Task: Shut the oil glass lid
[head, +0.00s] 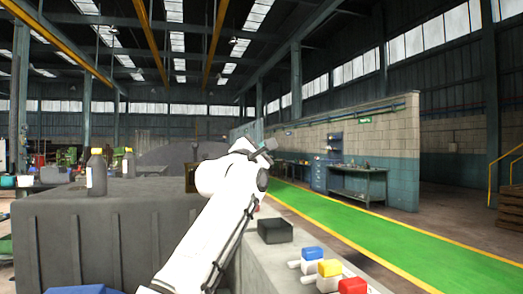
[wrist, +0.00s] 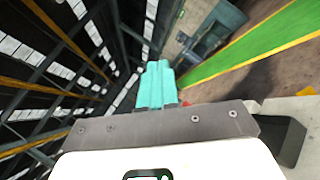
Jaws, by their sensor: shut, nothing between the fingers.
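I cannot clearly make out the oil glass or its lid in either view. A small dark brown and brass-coloured piece (head: 191,178) stands on the grey housing, partly hidden behind my arm; I cannot tell whether it is the oil glass. My gripper (head: 269,146) is raised above the housing at the end of my white arm, pointing up and right. In the wrist view its teal fingers (wrist: 157,86) are together with nothing between them. It touches nothing that I can see.
The large grey housing (head: 85,235) fills the left, with dark bottles (head: 96,175) on top. A dark box (head: 275,231) sits on the grey ledge, near blue (head: 312,254), yellow (head: 330,267) and red (head: 352,285) blocks. A green walkway (head: 350,237) runs right.

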